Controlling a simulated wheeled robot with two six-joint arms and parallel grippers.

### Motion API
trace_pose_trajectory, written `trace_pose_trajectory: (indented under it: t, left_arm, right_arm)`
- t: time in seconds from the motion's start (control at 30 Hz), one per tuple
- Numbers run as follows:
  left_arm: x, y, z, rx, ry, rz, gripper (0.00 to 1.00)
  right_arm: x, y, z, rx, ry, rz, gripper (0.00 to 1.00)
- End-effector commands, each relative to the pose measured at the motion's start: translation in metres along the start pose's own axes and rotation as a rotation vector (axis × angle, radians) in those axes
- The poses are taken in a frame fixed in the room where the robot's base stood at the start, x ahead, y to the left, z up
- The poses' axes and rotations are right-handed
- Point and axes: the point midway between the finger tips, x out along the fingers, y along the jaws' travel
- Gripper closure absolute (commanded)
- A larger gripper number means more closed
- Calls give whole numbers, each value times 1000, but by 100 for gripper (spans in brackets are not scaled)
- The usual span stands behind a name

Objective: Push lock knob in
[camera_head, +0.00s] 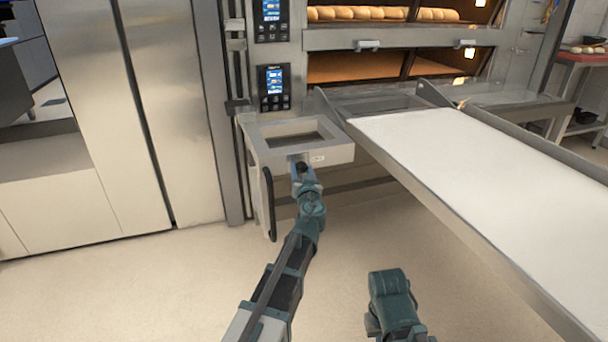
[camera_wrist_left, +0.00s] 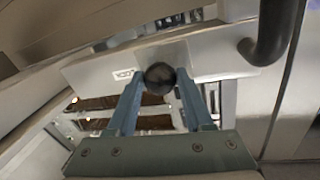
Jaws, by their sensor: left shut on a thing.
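The lock knob (camera_wrist_left: 160,78) is a round black ball on the front of a grey metal box-like frame (camera_head: 331,155) below the oven's control panels. In the left wrist view it sits between the two blue fingers of my left gripper (camera_wrist_left: 159,88), which is shut on it. In the head view my left gripper (camera_head: 301,169) reaches the front of the frame and mostly hides the knob. My right arm (camera_head: 391,297) shows at the bottom, but its gripper fingers are not visible.
A long white loader surface (camera_head: 480,165) extends to the right of the frame. A black curved handle (camera_head: 269,203) hangs to the left of the knob. Deck ovens with bread (camera_head: 380,14) stand behind. The floor in front is clear.

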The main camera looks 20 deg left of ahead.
Motion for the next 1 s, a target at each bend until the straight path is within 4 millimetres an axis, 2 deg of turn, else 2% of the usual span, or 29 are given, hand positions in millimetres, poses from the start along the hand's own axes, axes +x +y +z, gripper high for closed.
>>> trace_pose_trajectory:
  t: [0.2, 0.23, 0.37, 0.4, 0.73, 0.87, 1.0]
  left_arm:
    - [4, -1, 0, 1, 1, -2, 100]
    - [5, -1, 0, 1, 1, -2, 45]
    - [4, -1, 0, 1, 0, -2, 22]
    - [4, -1, 0, 1, 0, -2, 19]
    - [-2, -1, 0, 1, 0, -1, 19]
    - [-21, -2, 0, 1, 1, -1, 19]
    - [-52, -2, 0, 1, 1, 1, 19]
  right_arm:
    - [0, 0, 0, 0, 0, 0, 100]
    - [0, 0, 0, 0, 0, 0, 100]
    - [0, 0, 0, 0, 0, 0, 100]
    - [0, 0, 0, 0, 0, 0, 100]
    - [0, 0, 0, 0, 0, 0, 100]
    - [0, 0, 0, 0, 0, 0, 100]
    - [0, 0, 0, 0, 0, 0, 100]
